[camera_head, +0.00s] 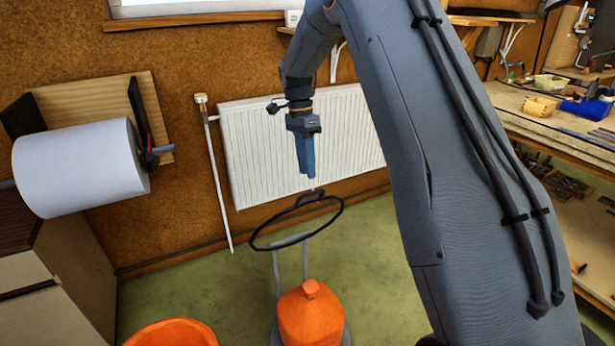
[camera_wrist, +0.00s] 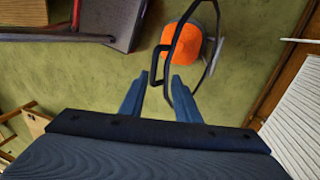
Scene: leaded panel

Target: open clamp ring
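The black clamp ring (camera_head: 322,229) is a thin hoop, seen tilted, above the floor in the head view. A black lever-like handle (camera_head: 314,197) sticks up from its far side. My gripper (camera_head: 307,176) points down just above that handle, with blue fingers. In the wrist view my gripper (camera_wrist: 160,77) is open, its fingertips apart. The handle (camera_wrist: 154,64) shows there at the gap between the fingertips, and the ring (camera_wrist: 215,48) passes by the right fingertip. I cannot tell whether either finger touches it. What holds the ring up is unclear.
An orange container (camera_head: 312,314) with a grey tube frame (camera_head: 304,262) stands below the ring. Another orange thing (camera_head: 172,334) is at lower left. A white radiator (camera_head: 260,150) is behind my gripper. A paper roll (camera_head: 75,165) hangs at left; a cluttered workbench (camera_head: 520,103) is at right.

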